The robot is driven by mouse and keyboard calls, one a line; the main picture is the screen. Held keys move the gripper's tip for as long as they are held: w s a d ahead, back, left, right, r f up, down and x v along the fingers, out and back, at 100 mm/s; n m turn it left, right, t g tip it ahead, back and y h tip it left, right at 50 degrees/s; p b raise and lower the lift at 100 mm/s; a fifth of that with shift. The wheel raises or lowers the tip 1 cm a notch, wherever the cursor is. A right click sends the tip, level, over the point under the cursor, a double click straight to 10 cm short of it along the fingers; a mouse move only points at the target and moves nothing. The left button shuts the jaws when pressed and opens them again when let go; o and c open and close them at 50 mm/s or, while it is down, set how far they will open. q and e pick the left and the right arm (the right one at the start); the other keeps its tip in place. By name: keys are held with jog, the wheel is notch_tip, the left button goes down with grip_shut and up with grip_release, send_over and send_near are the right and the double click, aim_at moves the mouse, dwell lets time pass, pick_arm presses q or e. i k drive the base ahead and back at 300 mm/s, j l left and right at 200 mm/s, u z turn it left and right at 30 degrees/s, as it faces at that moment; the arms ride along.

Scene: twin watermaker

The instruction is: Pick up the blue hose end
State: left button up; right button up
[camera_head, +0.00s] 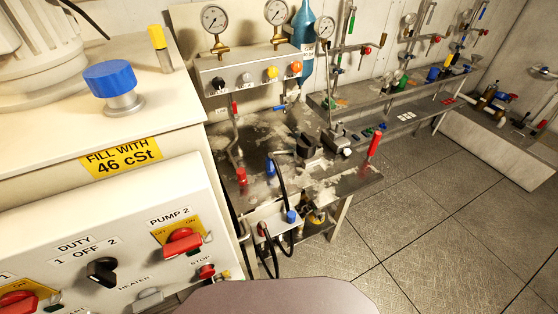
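A small blue cap-like piece (291,216) sits on a pale box (270,213) below the bench's front edge, where a black hose (283,185) comes down to it. A similar red piece (262,229) is beside it, to the left. Another blue piece (271,168) stands on the bench near its front, with a red one (241,176) to its left. I cannot tell for sure which blue piece is the hose end. Neither of my grippers is in view.
The dirty metal bench (345,184) holds a dark vice-like block and a red-handled lever (374,144). A white cabinet with a control panel (120,245) fills the left. A gauge panel (250,70) stands behind. The tiled floor (440,220) at right is clear.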

aim_at(270, 166)
jog(key=i+l+u, duration=0.15)
jog(key=l+u, duration=0.3)
jog(key=l, duration=1.2)
jog(key=l+u, duration=0.5)
jog(key=l, duration=1.15)
jog(key=k, duration=0.1)
